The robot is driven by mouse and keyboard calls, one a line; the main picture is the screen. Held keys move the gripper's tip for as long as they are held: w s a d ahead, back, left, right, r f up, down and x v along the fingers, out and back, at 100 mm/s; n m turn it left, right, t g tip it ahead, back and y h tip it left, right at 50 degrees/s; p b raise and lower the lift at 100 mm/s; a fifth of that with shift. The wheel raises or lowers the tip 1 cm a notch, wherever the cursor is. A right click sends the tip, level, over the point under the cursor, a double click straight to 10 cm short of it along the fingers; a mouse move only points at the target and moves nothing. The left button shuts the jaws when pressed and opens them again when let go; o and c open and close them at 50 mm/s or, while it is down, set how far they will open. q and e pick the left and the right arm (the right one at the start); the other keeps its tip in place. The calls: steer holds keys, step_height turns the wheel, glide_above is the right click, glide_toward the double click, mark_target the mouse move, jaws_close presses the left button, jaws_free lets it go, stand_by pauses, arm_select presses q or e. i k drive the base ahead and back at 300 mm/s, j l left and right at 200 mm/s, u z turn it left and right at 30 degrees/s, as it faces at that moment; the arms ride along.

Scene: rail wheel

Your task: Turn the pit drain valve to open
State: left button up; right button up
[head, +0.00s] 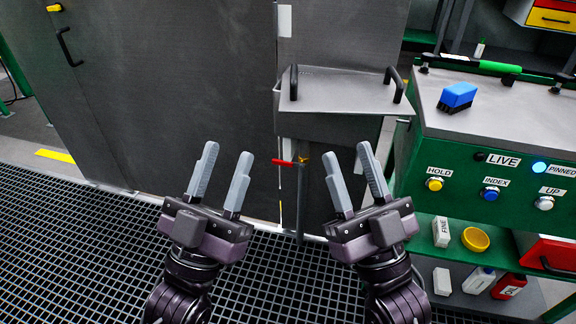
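The drain valve has a red lever handle (285,162) that points left, roughly horizontal. Its brass-coloured body (302,159) sits on top of a thin dark upright pipe (299,205) in front of the grey cabinet. My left gripper (228,153) is open and empty, to the left of the red handle and apart from it in the picture. My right gripper (347,151) is open and empty, to the right of the valve body. No finger appears to touch the valve.
A grey plate with two black handles (345,90) juts out above the valve. A green control console (480,150) with buttons and a blue brush (457,96) stands at right, above a shelf with a yellow bowl (475,240). Floor grating (80,250) lies at left.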

mark_target(275, 161)
steer(key=i+j+u, duration=0.7)
steer(key=i+u, duration=0.25)
steer(key=i+j+u, duration=0.1)
steer(key=i+u, duration=0.35)
steer(key=i+j+z, duration=0.1)
steer(key=i+z, duration=0.15)
steer(key=z, duration=0.15)
steer(key=i+j+z, duration=0.15)
steer(key=i+z, duration=0.25)
steer(key=k, duration=0.1)
